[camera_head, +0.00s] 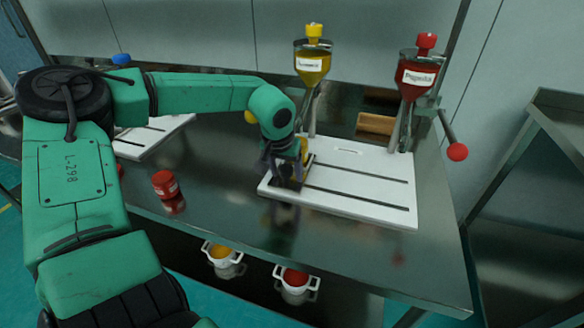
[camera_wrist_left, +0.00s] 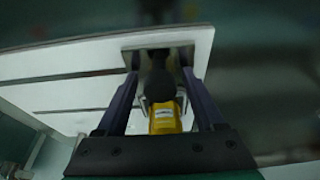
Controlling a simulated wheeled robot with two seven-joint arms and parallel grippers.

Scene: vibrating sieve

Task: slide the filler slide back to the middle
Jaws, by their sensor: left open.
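The white filler board (camera_head: 360,180) with two long dark slots lies on the metal table. The filler slide, a dark metal plate (camera_wrist_left: 136,48), sits at the board's left end in the head view, largely hidden by my gripper there. A black round knob (camera_wrist_left: 160,84) stands on it. My left gripper (camera_head: 285,182) is over the slide. In the left wrist view its two fingers (camera_wrist_left: 160,72) are open on either side of the knob. I cannot tell whether they touch it. My right gripper is not in view.
A yellow-filled hopper (camera_head: 312,64) and a red-filled hopper (camera_head: 417,76) stand behind the board. A red-ended lever (camera_head: 456,151) is at the right. A red jar (camera_head: 165,184) stands left. Two-handled cups with yellow (camera_head: 221,252) and red (camera_head: 295,277) contents are near the front.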

